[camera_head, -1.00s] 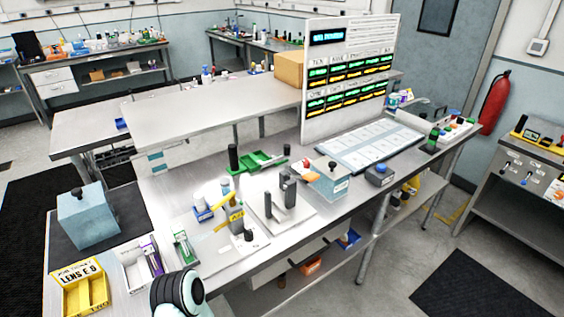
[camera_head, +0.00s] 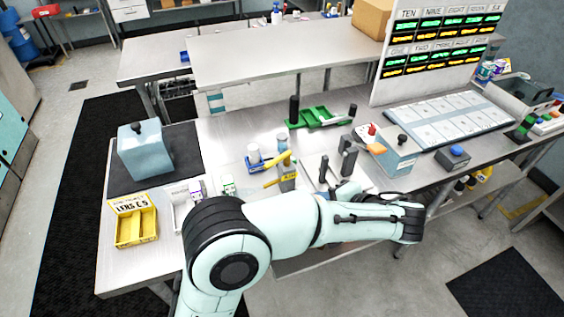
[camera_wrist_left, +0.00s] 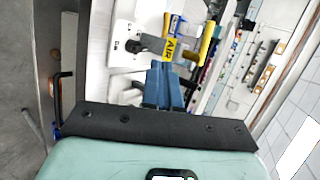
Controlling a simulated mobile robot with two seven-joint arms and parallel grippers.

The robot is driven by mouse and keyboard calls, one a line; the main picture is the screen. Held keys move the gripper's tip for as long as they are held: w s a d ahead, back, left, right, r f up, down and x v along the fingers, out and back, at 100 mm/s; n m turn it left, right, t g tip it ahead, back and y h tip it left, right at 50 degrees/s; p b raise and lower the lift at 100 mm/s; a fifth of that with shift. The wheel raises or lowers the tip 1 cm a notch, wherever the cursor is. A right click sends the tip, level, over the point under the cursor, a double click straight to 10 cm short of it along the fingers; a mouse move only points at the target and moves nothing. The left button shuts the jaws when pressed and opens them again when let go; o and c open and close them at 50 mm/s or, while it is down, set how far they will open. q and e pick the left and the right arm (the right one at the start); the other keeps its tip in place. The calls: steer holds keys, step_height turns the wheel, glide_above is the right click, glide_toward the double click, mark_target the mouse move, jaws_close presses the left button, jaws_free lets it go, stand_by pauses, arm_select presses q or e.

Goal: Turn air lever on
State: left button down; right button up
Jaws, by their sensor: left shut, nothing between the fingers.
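The air lever has a yellow handle (camera_head: 275,180) on a grey valve (camera_head: 287,182) with a yellow tag, standing at the bench's front edge. In the left wrist view the tag (camera_wrist_left: 171,48) reads AIR, and the yellow handle (camera_wrist_left: 207,41) sticks out to its right. My left gripper (camera_wrist_left: 165,72) shows there as blue fingers, shut and empty, with the tips just below the tag. Whether they touch the valve I cannot tell. In the head view my left arm lies across the bench front and hides the gripper. My right gripper is not in view.
A blue tray (camera_head: 257,164) sits behind the valve. A black-handled press (camera_head: 348,160) and a light-blue box with a black knob (camera_head: 398,158) stand to the right. A yellow bin (camera_head: 148,240) and a blue box (camera_head: 146,155) are at left. A green tray (camera_head: 325,117) lies behind.

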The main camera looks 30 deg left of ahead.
arm_select(q)
step_height(320, 180, up, 6)
steer(key=n+y, duration=0.1)
glide_toward(273, 163)
step_height(273, 163, down, 3)
steer(key=a, duration=0.1)
steer(key=shift+t, duration=0.3)
steer(key=shift+w+a+f+p, duration=0.15)
steer(key=shift+w+a, duration=0.2)
steer(key=shift+a, duration=0.3)
steer(key=shift+w+a+f+p, duration=0.2)
steer(key=shift+w+a, duration=0.15)
steer(key=shift+a, duration=0.3)
steer(key=shift+w+a+f+p, duration=0.15)
steer(key=shift+w+a, duration=0.2)
steer(key=shift+a, duration=0.3)
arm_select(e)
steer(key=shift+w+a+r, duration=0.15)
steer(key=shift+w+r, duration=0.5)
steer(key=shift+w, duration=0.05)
